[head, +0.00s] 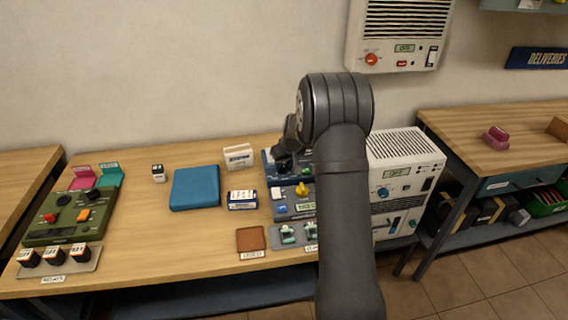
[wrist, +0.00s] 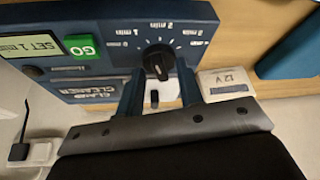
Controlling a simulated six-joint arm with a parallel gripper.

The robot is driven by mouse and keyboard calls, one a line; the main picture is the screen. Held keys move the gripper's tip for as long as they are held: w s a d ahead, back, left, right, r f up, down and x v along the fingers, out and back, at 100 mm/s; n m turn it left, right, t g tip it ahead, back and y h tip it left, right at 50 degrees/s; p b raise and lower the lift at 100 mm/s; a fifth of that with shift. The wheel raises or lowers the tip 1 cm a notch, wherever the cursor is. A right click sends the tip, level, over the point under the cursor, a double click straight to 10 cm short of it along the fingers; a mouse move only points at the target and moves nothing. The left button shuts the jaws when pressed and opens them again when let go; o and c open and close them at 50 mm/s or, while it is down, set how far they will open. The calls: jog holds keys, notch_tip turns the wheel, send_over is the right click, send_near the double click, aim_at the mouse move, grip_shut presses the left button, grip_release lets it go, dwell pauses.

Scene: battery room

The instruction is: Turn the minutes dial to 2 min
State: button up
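The minutes dial (wrist: 158,58) is a round black knob on a dark blue panel (wrist: 110,20), with min labels around it that appear upside down in the wrist view. The panel's display (wrist: 32,46) seems to read SET 1, its end cut off. My gripper (wrist: 162,72) is open, its two dark blue fingers on either side of the dial's lower edge; I cannot tell whether they touch it. In the head view, my gripper (head: 284,160) is over the dark blue device (head: 268,172), and the arm and gripper hide the dial.
A green GO button (wrist: 83,47) is beside the display, and a white 12 V block (wrist: 226,84) is beside the panel.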

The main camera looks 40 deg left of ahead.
grip_shut()
jog(key=shift+s+m+t+h, duration=0.2)
jog(key=shift+m+t+h, duration=0.3)
jog(key=shift+m, duration=1.3)
grip_release()
